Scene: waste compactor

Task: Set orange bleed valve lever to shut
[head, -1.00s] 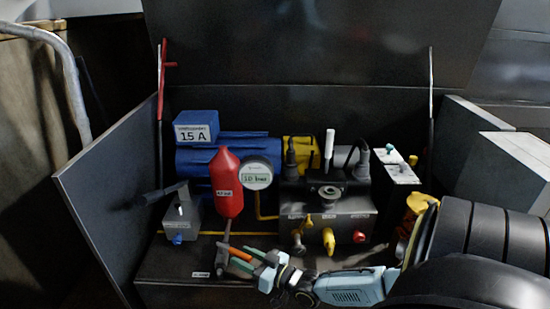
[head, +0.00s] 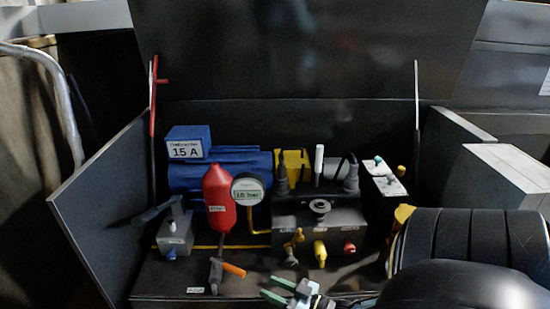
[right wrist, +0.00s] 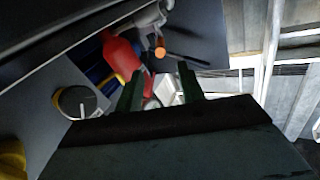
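The orange bleed valve lever (head: 234,270) sits low at the front of the unit, on a grey valve body (head: 215,272) below the red accumulator (head: 219,198). The lever points right and slightly down in the head view. Its orange end (right wrist: 160,45) also shows in the right wrist view, beyond the fingertips. My right gripper (head: 277,291) is open and empty, to the right of the lever and apart from it. Its two green fingers (right wrist: 160,88) stand apart in the right wrist view. My left gripper is not in view.
A round gauge (head: 248,189) stands beside the accumulator. A dark valve block (head: 320,215) with brass, yellow and red knobs is at right. A grey box (head: 175,233) with a dark handle stands at left. Side panels (head: 105,215) flank the unit.

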